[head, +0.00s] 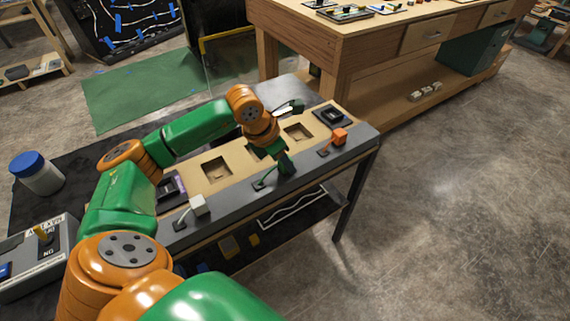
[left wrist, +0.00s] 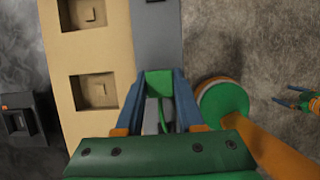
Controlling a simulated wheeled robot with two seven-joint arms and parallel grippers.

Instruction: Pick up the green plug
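The green plug (left wrist: 159,83) is between the two fingers of my left gripper (left wrist: 158,98) in the left wrist view. The fingers flank it closely, but I cannot tell whether they press on it. In the head view, my left gripper (head: 285,165) is down at the grey front strip of the console (head: 232,208), largely covering the plug. A cable runs from the plug's place along the strip. At the right edge of the left wrist view, my right gripper (left wrist: 286,97) shows small, its two fingers apart with nothing visible between them, over the floor.
A white plug (head: 197,205) and an orange plug (head: 340,136) sit on the strip to either side. Square sockets (head: 216,168) open in the tan panel. A blue-lidded jar (head: 36,172) and a grey control box (head: 38,255) stand left. A wooden workbench (head: 340,45) stands behind.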

